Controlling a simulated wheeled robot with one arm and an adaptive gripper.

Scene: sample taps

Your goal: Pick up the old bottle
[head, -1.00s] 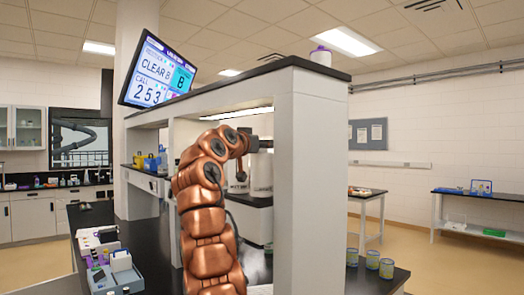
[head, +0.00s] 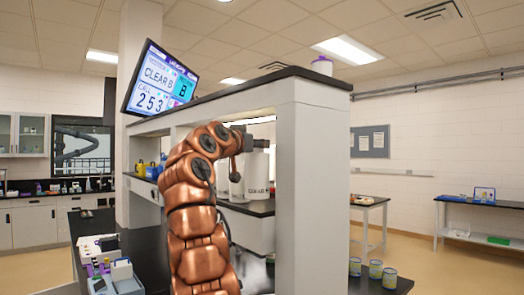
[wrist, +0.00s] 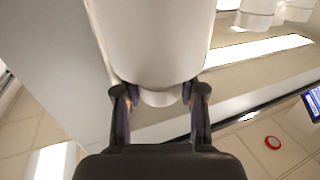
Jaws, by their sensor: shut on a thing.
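In the wrist view, my gripper (wrist: 158,97) is shut on the narrow neck of a large white bottle (wrist: 155,40). One finger lies on each side of the neck. The bottle's body runs out of the picture at the top, and no label shows on the part in view. In the head view, white bottles (head: 257,170) with dark lettering show in the bay beside the end of my arm. My fingers are too small and partly hidden there, so I cannot tell for sure which of these is the held one.
A grey bay frame with a black top (head: 312,150) stands close to the right of my arm. Several jars (head: 375,269) stand on the black bench at its right. A tray of small items (head: 113,278) lies at the left. A screen (head: 160,77) hangs above.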

